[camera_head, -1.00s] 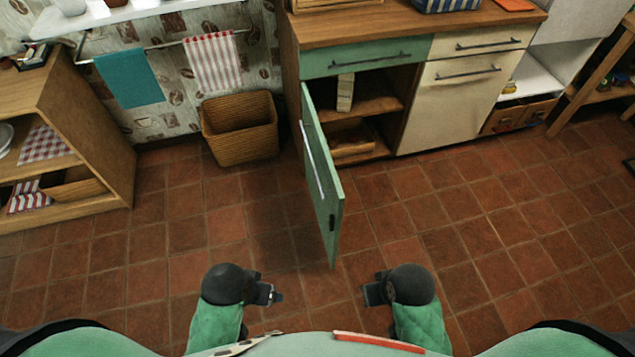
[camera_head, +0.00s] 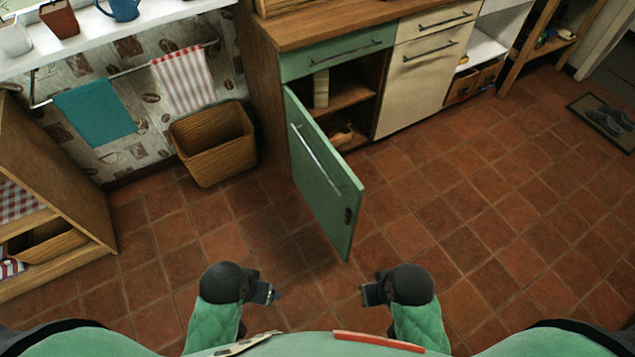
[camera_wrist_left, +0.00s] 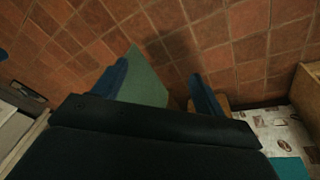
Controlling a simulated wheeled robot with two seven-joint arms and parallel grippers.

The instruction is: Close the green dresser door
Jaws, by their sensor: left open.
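The green dresser door (camera_head: 322,182) stands wide open in the head view, swung out from the wooden dresser (camera_head: 262,95) toward me. A long metal handle (camera_head: 317,157) is on its left face. Shelves show inside the open compartment (camera_head: 350,95). My left gripper (camera_head: 274,294) is in front and left of the door, apart from it. In the left wrist view its two blue fingers (camera_wrist_left: 160,88) are spread, with part of the green door (camera_wrist_left: 142,82) showing beyond and between them. My right gripper (camera_head: 366,294) is in front and right of the door; its jaw gap is unclear.
A wicker basket (camera_head: 213,145) stands on the floor left of the dresser. A wooden shelf unit (camera_head: 60,180) is at the left. A doormat with shoes (camera_head: 608,120) lies at the far right. The tiled floor (camera_head: 450,230) right of the door is clear.

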